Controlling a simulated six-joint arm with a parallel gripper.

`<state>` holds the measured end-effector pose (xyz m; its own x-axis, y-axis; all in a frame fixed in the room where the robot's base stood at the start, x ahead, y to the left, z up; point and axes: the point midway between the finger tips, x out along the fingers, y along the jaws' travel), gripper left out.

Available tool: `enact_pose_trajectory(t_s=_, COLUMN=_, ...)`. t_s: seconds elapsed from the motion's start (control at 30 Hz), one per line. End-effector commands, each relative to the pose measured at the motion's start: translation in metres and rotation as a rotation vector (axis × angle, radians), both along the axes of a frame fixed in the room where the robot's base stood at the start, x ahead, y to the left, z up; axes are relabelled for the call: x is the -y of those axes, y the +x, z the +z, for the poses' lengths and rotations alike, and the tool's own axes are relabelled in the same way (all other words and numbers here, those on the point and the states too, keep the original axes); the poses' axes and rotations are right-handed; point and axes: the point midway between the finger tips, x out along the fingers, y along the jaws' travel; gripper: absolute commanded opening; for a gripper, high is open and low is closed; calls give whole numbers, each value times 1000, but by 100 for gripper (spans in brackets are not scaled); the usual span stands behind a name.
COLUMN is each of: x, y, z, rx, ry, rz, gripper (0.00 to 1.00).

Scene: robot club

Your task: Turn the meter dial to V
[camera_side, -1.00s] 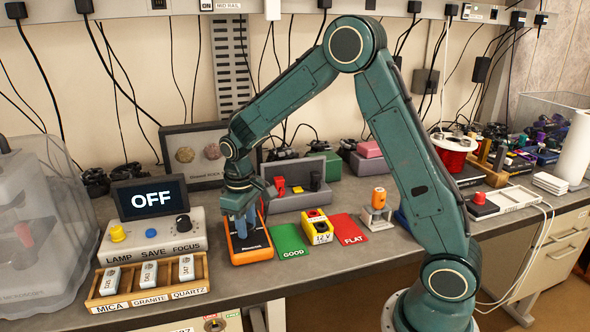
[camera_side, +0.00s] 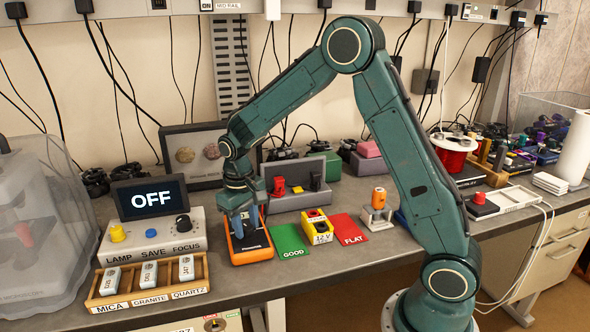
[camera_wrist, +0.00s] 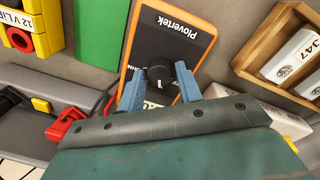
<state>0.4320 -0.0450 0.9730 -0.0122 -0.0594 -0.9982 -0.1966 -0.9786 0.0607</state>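The meter (camera_side: 259,251) is an orange-edged box with a dark face, lying on the bench at the left of centre. In the wrist view the meter (camera_wrist: 178,42) shows the name "Plovertek" and a round black dial (camera_wrist: 159,76) with a white pointer mark toward my gripper's palm. My gripper (camera_side: 241,228) is over the meter's far part. In the wrist view my gripper (camera_wrist: 160,84) has one blue finger on each side of the dial, with small gaps visible, so it looks open. Labels around the dial are partly hidden; I cannot tell which one the pointer marks.
A wooden tray (camera_side: 152,288) of mineral blocks and a grey control box (camera_side: 152,238) are left of the meter. A green mat (camera_side: 289,240), a yellow 12 V battery (camera_side: 318,228) and a red mat (camera_side: 348,229) are to its right. A grey block with red and black plugs (camera_side: 297,194) stands behind.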

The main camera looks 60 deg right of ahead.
Motion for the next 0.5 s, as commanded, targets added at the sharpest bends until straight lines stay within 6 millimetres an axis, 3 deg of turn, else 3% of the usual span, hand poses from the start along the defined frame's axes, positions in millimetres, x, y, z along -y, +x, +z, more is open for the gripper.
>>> enact_pose_trajectory(t_s=0.07, x=0, y=0, z=0, rx=1, ry=0, rz=0, gripper=50)
enact_pose_trajectory(t_s=0.5, x=0, y=0, z=4, rx=2, ry=0, rz=1, gripper=50)
